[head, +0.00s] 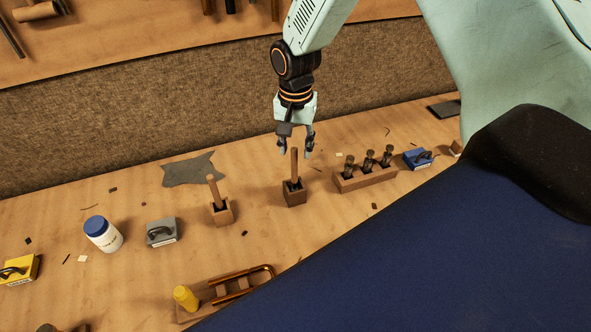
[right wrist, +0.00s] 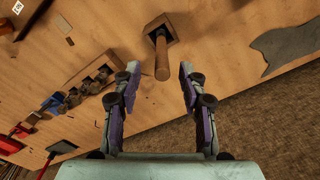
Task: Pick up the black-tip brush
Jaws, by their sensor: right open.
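A brush with a plain wooden handle (head: 295,164) stands upright, tip down, in a small wooden block (head: 295,198). A dark patch shows where it enters the block; the tip itself is hidden. A similar handle (head: 214,190) stands in another block (head: 222,215) to the left, its tip also hidden. I cannot tell for sure which has the black tip. My right gripper (head: 296,153) is open and empty, right above the first brush. In the right wrist view, that handle (right wrist: 162,62) points up between and just beyond the open fingers (right wrist: 158,75). My left gripper is not in view.
A wooden rack (head: 366,180) with several dark fittings stands close on the right, with a blue block tool (head: 417,158) beyond. A grey block tool (head: 161,232) and a blue-lidded white jar (head: 103,234) are left.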

